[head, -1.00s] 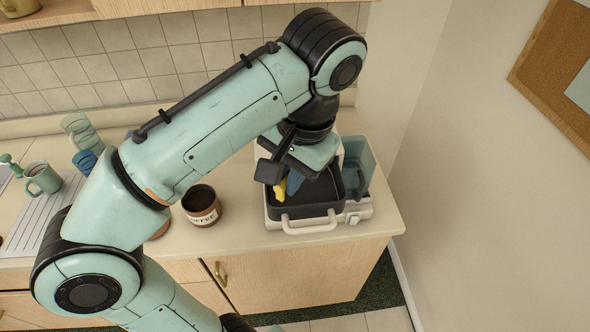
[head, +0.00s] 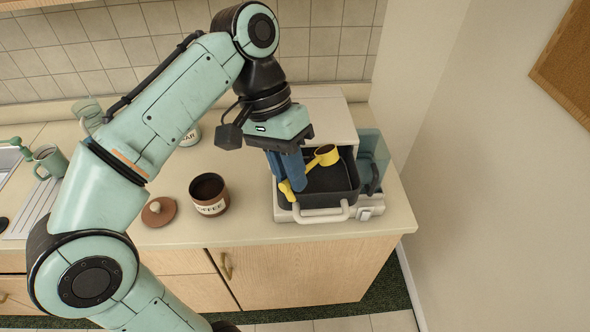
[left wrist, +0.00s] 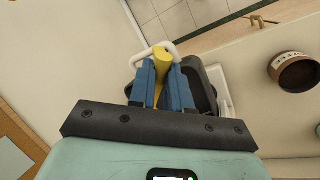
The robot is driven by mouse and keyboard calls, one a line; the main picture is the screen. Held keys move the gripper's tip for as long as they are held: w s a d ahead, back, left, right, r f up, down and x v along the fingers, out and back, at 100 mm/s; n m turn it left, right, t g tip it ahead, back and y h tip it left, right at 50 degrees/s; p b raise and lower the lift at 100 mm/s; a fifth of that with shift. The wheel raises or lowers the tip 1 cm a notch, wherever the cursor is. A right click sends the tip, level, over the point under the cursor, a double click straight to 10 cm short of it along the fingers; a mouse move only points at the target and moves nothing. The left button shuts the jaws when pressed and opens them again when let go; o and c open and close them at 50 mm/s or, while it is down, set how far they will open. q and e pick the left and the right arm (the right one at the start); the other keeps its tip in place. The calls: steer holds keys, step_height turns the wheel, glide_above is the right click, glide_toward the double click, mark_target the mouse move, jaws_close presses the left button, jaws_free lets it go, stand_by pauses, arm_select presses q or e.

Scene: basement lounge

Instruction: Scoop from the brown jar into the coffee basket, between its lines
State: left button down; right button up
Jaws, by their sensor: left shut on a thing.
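My left gripper (head: 288,172) points down with blue fingers shut on the yellow scoop (head: 327,155). The scoop's bowl looks brown inside and is over the back part of the black coffee basket (head: 345,196); its handle end shows near the basket's front left. In the left wrist view the scoop's handle (left wrist: 163,62) is between the fingers and its bowl is hidden. The basket has a white front handle. Its lines and contents cannot be made out. The brown jar (head: 209,206), labelled COFFEE, stands open to the left, dark inside. My right gripper is not in view.
The brown lid (head: 158,211) lies left of the jar. The white coffee machine (head: 325,112) is behind the basket, with a clear bluish tank (head: 373,160) at its right. A green mug (head: 48,162) stands at far left. Counter between jar and machine is clear.

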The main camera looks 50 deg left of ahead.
arm_select(q)
steer(key=f+n+t+h+b, duration=0.1)
steer(key=h, duration=0.4)
steer(key=a+n+t+h+b, duration=0.1)
steer(key=t+h, duration=0.1)
steer(key=h, duration=0.2)
steer(key=a+f+n+t+h+b, duration=0.1)
steer(key=h+b, duration=0.1)
steer(key=h, duration=0.3)
steer(key=shift+s+f+n+h, duration=0.2)
steer(key=shift+f+n+h, duration=0.1)
steer(key=shift+a+n+t+h+b, duration=0.1)
steer(key=shift+n+t+h+b, duration=0.3)
steer(key=shift+t+h, duration=0.3)
steer(key=shift+a+r+t+h, duration=0.1)
steer(key=shift+r+t+h, duration=0.05)
steer(key=shift+t+h, duration=0.2)
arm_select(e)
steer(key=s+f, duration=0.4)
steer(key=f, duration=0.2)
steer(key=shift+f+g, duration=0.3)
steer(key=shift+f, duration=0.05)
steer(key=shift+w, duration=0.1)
